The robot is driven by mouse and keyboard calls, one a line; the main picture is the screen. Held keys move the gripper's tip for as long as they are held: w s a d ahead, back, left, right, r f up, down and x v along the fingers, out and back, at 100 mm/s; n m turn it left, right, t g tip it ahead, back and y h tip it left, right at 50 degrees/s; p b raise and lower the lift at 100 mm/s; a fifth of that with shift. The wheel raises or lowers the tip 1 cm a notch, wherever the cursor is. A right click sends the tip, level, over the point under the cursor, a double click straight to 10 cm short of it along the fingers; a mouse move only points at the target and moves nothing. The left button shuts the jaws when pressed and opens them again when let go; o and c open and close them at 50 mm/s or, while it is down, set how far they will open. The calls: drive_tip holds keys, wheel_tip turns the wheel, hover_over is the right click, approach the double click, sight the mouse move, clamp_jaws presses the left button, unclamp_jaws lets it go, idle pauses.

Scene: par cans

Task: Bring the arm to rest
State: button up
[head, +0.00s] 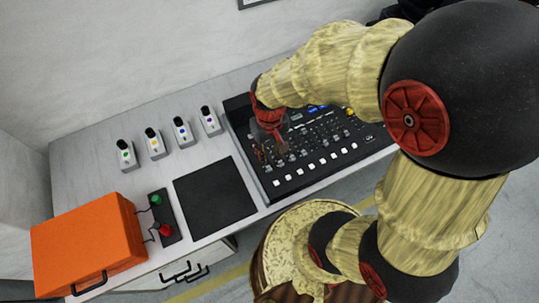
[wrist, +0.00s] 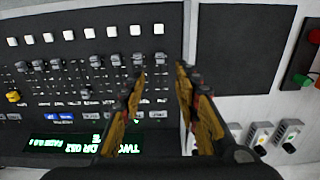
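My gripper (head: 280,146) hangs over the left part of a black mixing console (head: 345,165), at the end of my arm. In the wrist view my gripper (wrist: 161,75) shows two yellow-brown fingers held apart, with nothing between them. The console (wrist: 95,75) fills the left of that view, and its right edge passes near the fingers. Whether the fingertips touch the console cannot be told. My arm hides part of the console's far side in the head view.
Several small grey-white units with coloured dots (head: 154,143) stand at the table's back left. A black mat (head: 215,195) lies left of the console. A box with green and red buttons (head: 160,217) and an orange case (head: 88,244) are further left.

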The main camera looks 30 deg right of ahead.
drive_tip(key=shift+s+r, duration=0.1)
drive_tip(key=shift+r, duration=0.05)
idle(0.5)
drive_tip(key=s+r+t, duration=0.2)
drive_tip(key=r, duration=0.9)
drive_tip(key=s+r+t, duration=0.3)
drive_tip(key=r, duration=0.8)
drive_tip(key=shift+s+t+b, duration=0.2)
drive_tip(key=shift+t+b, duration=0.1)
